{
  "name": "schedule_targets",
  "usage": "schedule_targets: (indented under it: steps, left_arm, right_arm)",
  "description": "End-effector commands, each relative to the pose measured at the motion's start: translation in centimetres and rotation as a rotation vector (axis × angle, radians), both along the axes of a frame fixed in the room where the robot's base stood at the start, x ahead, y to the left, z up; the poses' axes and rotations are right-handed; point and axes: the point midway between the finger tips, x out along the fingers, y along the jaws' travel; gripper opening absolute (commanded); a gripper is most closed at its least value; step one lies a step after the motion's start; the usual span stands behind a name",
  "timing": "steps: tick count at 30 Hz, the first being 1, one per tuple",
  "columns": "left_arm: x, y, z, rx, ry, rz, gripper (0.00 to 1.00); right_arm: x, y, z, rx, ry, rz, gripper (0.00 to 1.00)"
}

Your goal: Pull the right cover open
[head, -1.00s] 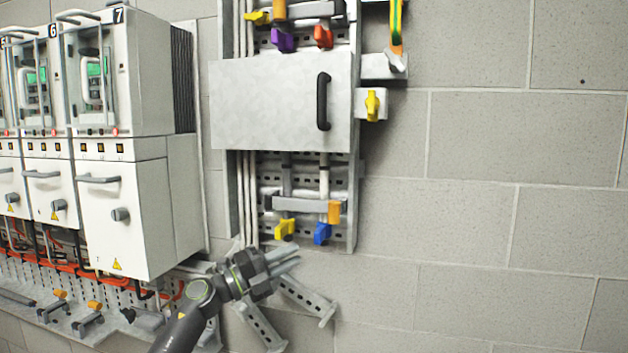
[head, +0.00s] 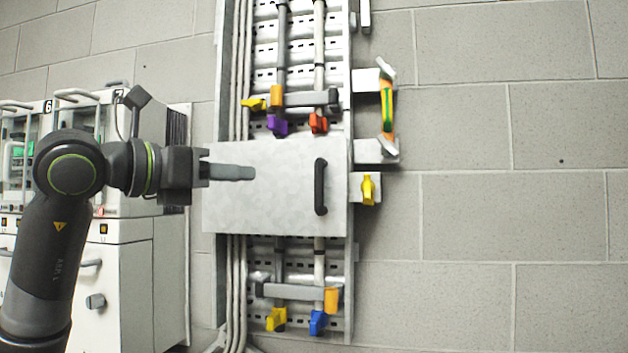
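The cover is a flat light-grey panel (head: 270,210) with a black vertical bar handle (head: 321,187) near its right edge. It lies flat across the wall rack and looks closed. My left gripper (head: 248,173) comes in from the left and overlaps the cover's left half in the head view, pointing right toward the handle. Its fingertips end well short of the handle, and nothing shows between them. The fingers look like one narrow bar from this side, so I cannot tell if they are apart. My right gripper is not in view.
A yellow latch (head: 368,190) sits on a bracket just right of the cover. Purple (head: 278,125) and red (head: 318,123) knobs stand above it; yellow and blue (head: 318,322) ones below. White drive cabinets (head: 130,285) stand at the left behind my arm. Bare block wall lies to the right.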

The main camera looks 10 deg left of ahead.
Motion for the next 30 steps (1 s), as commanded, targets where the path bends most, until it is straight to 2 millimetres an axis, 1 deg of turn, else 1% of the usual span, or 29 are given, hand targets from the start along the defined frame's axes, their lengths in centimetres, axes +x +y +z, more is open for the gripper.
schedule_targets:
  steps: [4, 8, 24, 30]
  left_arm:
    - [0.9, -0.7, 0.3, 0.001, 0.0, -0.001, 0.23]
    - [2.5, -1.8, 0.4, -0.001, 0.003, -0.003, 0.23]
    - [11.1, -7.5, 0.5, -0.002, 0.005, -0.004, 0.23]
    - [13.5, -9.0, 0.3, -0.001, 0.003, -0.002, 0.23]
  right_arm:
    - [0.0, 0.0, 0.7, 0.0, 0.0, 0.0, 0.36]
    - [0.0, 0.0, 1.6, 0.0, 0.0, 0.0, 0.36]
    - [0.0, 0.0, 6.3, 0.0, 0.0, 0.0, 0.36]
    - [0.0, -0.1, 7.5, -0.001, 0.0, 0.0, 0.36]
